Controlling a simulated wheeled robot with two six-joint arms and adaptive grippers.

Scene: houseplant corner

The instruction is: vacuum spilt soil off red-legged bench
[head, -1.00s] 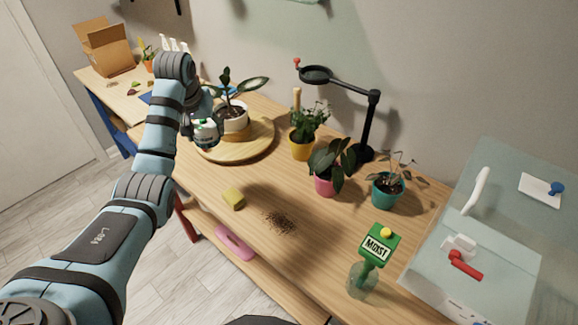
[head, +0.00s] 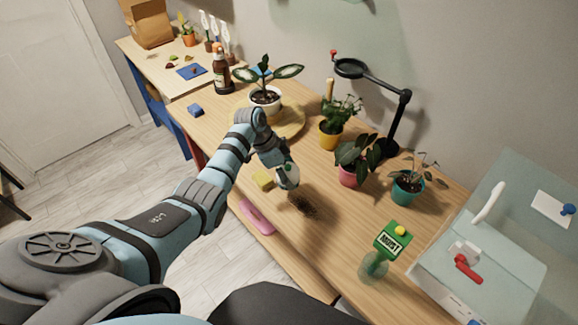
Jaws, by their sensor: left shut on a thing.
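The spilt soil (head: 304,205) is a small dark patch on the wooden top of the red-legged bench (head: 322,229). One red leg (head: 197,156) shows at its left. My left gripper (head: 287,177) is just behind and left of the soil, close above the bench. It is shut on a small white-and-green thing, seemingly the hand vacuum (head: 291,172), mostly hidden by the gripper. I cannot tell if it touches the bench. A shadow falls over the soil. My right gripper is not in view.
A yellow sponge (head: 262,180) lies left of the gripper. Potted plants, including a pink pot (head: 350,177), and a black magnifier lamp (head: 398,118) stand behind. A pink thing (head: 257,217) lies on the lower shelf. A brown bottle (head: 221,72) stands far back.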

